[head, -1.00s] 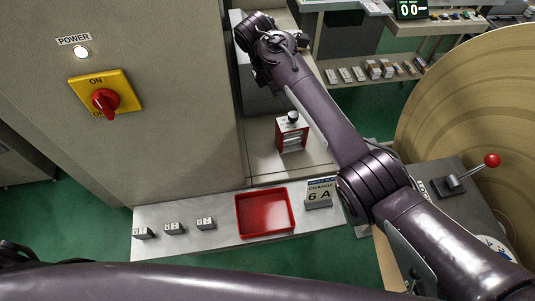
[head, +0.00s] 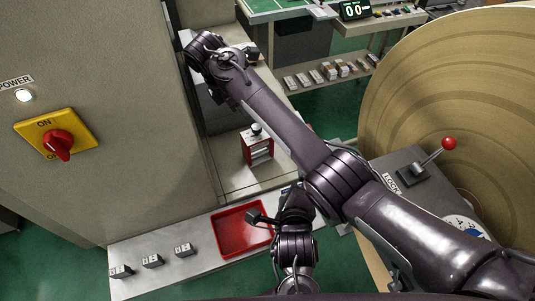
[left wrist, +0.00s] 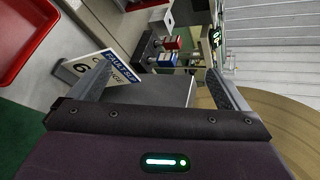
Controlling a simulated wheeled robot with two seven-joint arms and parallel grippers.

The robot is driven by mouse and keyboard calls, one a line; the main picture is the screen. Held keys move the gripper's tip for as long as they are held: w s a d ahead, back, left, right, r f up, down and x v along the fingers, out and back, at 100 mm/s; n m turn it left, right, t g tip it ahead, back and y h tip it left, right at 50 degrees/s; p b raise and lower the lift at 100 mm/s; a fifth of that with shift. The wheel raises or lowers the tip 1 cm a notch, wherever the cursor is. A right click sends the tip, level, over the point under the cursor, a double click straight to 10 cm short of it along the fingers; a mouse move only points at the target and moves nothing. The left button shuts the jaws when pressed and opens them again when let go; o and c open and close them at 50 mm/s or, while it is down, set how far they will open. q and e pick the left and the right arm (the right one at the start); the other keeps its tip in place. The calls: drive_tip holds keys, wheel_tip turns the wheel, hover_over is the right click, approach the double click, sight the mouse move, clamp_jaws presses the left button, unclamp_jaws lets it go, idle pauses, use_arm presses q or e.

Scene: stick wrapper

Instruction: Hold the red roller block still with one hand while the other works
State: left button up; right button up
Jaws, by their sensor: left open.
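The red roller block (head: 257,147), a red frame with a dark knob on top, stands upright on the pale ledge beside the machine cabinet. A small red block (left wrist: 172,43) shows beyond my fingers in the left wrist view, beside a blue one; I cannot tell if it is the same block. My left gripper (head: 278,209) is over the right edge of the red tray, nearer than the roller block and apart from it. In the left wrist view its fingers (left wrist: 160,68) are spread.
The red tray (head: 226,240) lies on the front shelf with several small grey blocks (head: 152,261) to its left. A red-knobbed lever (head: 449,144) and large tan roll (head: 450,75) are at the right.

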use_arm(q)
wheel_tip(320, 180, up, 2)
drive_tip(key=w, duration=0.3)
drive_tip(key=m+y, duration=0.7)
drive_tip(key=m, duration=0.2)
approach(257, 143)
drive_tip(key=w+a+f, duration=0.1)
drive_tip(key=w+f, duration=0.2)
drive_tip(key=w, duration=0.2)
drive_tip(key=shift+g, duration=0.3)
drive_tip(key=x, duration=0.7)
drive_tip(key=shift+f, duration=0.25)
drive_tip(key=shift+c, duration=0.3)
drive_tip(key=shift+a, duration=0.1)
drive_tip(key=c, duration=1.4)
